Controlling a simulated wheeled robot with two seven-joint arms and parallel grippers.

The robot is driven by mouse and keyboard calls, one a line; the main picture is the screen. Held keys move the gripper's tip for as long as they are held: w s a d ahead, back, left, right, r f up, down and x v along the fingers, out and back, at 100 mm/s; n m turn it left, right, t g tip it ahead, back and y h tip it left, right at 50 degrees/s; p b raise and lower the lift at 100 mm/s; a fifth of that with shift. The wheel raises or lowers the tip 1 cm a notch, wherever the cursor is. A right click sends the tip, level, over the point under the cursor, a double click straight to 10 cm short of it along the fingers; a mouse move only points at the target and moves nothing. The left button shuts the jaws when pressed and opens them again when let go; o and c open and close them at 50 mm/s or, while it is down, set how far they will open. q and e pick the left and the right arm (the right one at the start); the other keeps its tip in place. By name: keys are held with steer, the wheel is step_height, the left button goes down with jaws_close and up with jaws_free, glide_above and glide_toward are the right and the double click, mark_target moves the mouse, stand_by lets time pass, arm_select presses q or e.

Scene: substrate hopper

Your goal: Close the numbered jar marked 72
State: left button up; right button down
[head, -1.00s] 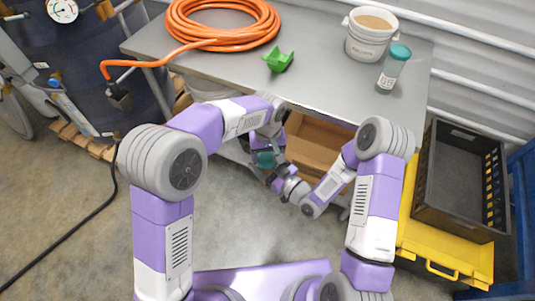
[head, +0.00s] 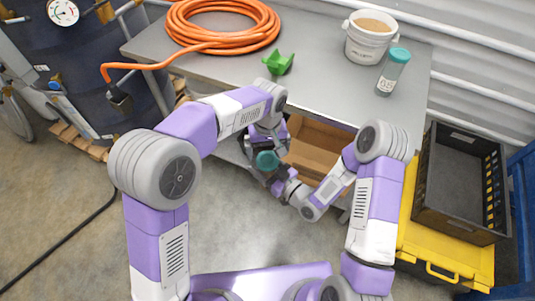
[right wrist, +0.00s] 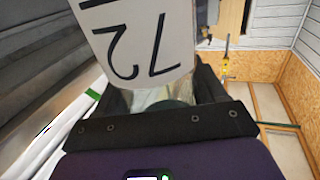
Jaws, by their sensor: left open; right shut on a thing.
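The jar marked 72 shows in the right wrist view as a white label (right wrist: 138,40) with black digits, upside down in that picture, with clear glass below it. My right gripper (head: 277,179) is shut on this jar, held in front of the table edge. In the head view a round teal lid (head: 267,160) shows between my two grippers, over the jar; whether it is seated or turned tight cannot be told. My left gripper (head: 263,146) is open, close to the lid; its fingertips are partly hidden, and contact is unclear.
On the metal table (head: 325,88) stand another teal-lidded jar (head: 391,74), a white bucket (head: 368,42), a green scoop (head: 278,63) and a coiled orange hose (head: 222,25). A cardboard box (head: 318,148) lies below. A black crate (head: 460,185) sits on a yellow case (head: 440,255) at right.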

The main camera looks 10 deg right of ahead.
arm_select(q)
steer(key=shift+o, duration=0.2)
steer(key=shift+r, duration=0.15)
step_height(320, 180, up, 12)
stand_by(0.6)
stand_by(0.4)
steer(key=w+a+f+n+h, duration=0.2)
steer(key=a+f, duration=0.2)
steer(key=f, duration=0.8)
steer(key=w+a+f+n+h, duration=0.1)
steer(key=w+a+f, duration=0.3)
steer(key=f, duration=0.8)
steer(key=s+a+f, duration=0.5)
steer(key=s+f, duration=0.4)
steer(key=f, duration=0.2)
steer(key=s+a+f, duration=0.1)
steer(key=s+f, duration=0.2)
steer(key=s, duration=0.4)
steer(key=s+f+m+h, duration=0.1)
steer(key=s+f, duration=0.2)
steer(key=s, duration=0.5)
steer(key=shift+s+a+t, duration=0.15)
steer(key=shift+a+t, duration=0.15)
steer(key=shift+a, duration=0.05)
